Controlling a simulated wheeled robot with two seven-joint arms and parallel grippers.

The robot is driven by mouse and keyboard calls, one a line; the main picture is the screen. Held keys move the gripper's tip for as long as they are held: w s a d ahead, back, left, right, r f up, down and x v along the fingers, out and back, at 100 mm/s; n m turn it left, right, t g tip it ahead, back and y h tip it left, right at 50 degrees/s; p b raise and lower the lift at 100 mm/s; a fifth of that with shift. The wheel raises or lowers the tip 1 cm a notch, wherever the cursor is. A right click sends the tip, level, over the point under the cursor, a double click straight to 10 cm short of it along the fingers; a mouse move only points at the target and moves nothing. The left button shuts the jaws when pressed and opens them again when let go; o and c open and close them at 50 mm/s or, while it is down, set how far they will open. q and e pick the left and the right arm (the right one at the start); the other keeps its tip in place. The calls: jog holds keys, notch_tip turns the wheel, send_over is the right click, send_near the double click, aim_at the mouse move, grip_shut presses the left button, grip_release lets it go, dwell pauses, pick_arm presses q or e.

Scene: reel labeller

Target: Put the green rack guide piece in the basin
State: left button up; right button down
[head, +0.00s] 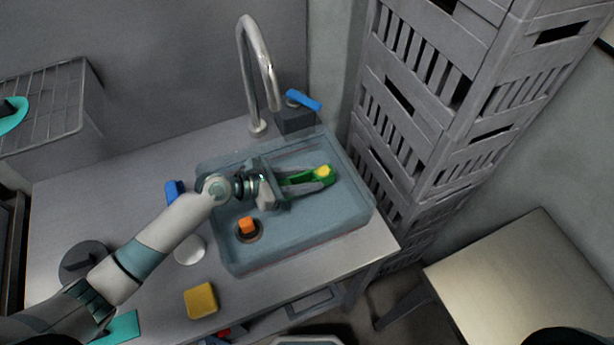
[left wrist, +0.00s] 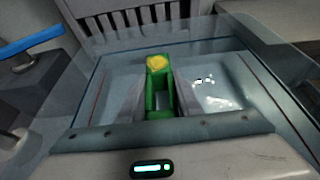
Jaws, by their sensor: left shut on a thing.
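The green rack guide piece (left wrist: 152,99) has a yellow end and sits between the fingers of my left gripper in the left wrist view. It also shows in the head view (head: 297,179). My left gripper (head: 308,180) is shut on it, over the right part of the blue-grey basin (head: 291,235). The basin also shows in the left wrist view (left wrist: 262,82). I cannot tell whether the piece touches the basin floor. My right gripper is not in view.
An orange piece (head: 248,226) is in the basin near its drain. The faucet (head: 258,70) with a blue lever (head: 303,100) stands behind the basin. A yellow sponge (head: 200,300) lies on the counter in front. Stacked grey crates (head: 420,110) rise at the right.

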pick_arm(q)
jog(key=o, duration=1.2)
jog(key=shift+r, duration=0.15)
jog(key=shift+r, duration=0.5)
jog(key=b+v, duration=0.2)
jog(key=v, duration=1)
jog(key=shift+b, duration=0.3)
jog(key=shift+r, duration=0.1)
